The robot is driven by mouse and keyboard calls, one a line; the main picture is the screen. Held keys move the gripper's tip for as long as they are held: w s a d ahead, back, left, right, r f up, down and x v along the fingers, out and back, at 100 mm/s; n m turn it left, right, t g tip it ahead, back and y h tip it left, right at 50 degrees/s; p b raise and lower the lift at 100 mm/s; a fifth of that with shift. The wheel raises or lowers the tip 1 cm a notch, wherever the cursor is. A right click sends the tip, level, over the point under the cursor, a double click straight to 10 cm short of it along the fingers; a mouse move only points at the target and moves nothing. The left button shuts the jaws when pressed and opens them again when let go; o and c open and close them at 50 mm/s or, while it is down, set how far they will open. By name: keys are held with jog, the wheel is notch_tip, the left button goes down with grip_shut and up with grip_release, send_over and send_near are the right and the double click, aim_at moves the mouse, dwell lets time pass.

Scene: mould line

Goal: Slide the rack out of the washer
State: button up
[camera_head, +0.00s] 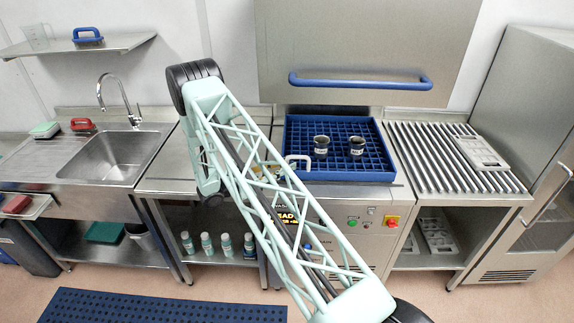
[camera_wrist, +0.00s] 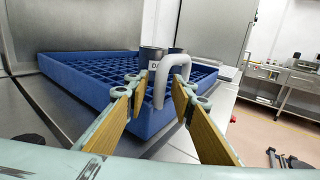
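The blue rack (camera_head: 375,169) sits in the open washer (camera_head: 345,198), with two dark labelled cups (camera_head: 357,145) standing in it. A grey loop handle (camera_head: 299,160) rises at the rack's front left; in the wrist view the handle (camera_wrist: 183,60) stands at the rack's near edge. My gripper (camera_wrist: 160,93) is open, its two tan-padded fingers on either side of the handle's near post, with gaps that look clear. In the head view my arm hides most of the gripper. Whether a finger touches the handle I cannot tell.
The washer hood (camera_head: 365,45) with its blue bar is raised above the rack. A roller table (camera_head: 440,168) adjoins on the right, carrying a grey tray (camera_head: 480,152). A steel counter (camera_head: 165,172) and sink (camera_head: 103,155) lie to the left. A tall steel cabinet (camera_head: 530,110) stands far right.

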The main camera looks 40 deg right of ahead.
dwell(0.3)
jog(key=shift+d, duration=0.1)
grip_shut()
jog(key=shift+w, duration=0.1)
